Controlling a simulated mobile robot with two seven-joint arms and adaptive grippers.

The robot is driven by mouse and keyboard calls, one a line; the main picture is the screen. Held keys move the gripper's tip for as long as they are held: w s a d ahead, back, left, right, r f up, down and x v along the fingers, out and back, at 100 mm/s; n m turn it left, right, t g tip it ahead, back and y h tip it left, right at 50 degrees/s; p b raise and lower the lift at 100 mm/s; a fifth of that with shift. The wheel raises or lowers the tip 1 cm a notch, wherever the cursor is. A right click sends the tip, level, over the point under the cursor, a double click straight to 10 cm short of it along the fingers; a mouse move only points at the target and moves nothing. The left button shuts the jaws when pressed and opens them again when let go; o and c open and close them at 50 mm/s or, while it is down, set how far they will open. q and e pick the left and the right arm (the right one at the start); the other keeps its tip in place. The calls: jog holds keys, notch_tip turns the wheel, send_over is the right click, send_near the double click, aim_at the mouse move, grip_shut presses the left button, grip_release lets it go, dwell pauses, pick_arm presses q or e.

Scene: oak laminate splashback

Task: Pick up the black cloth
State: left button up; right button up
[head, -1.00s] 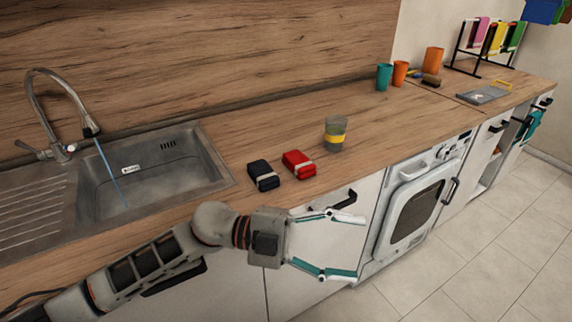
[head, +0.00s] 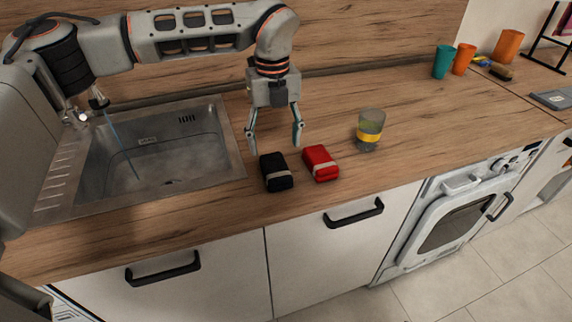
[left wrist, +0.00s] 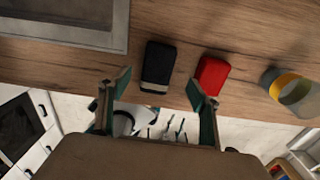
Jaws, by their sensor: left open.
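The black cloth (head: 275,170) is a small folded bundle with a pale band, lying on the wooden counter just right of the sink. It also shows in the left wrist view (left wrist: 158,62), beyond the fingertips and between their lines. My left gripper (head: 273,148) points down above and slightly behind the cloth, with its fingers apart and nothing between them. In the left wrist view, its two fingers (left wrist: 160,92) are spread wide. The cloth looks apart from the fingers. My right gripper is not in view.
A red folded cloth (head: 321,163) lies close to the right of the black one. A glass with a yellow band (head: 369,129) stands further right. The sink (head: 150,160) is on the left. Teal (head: 443,61) and orange (head: 463,58) cups stand at the back right.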

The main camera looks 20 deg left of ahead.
aim_at(275, 166)
pick_arm(q)
jog(key=f, duration=0.3)
jog(key=s+f, duration=0.1)
jog(key=f, duration=0.2)
jog(key=shift+s+d+f+p, duration=0.15)
jog(key=shift+s+f+p, duration=0.05)
jog(key=shift+f+p, duration=0.15)
jog(key=shift+f, duration=0.35)
jog(key=c, duration=1.2)
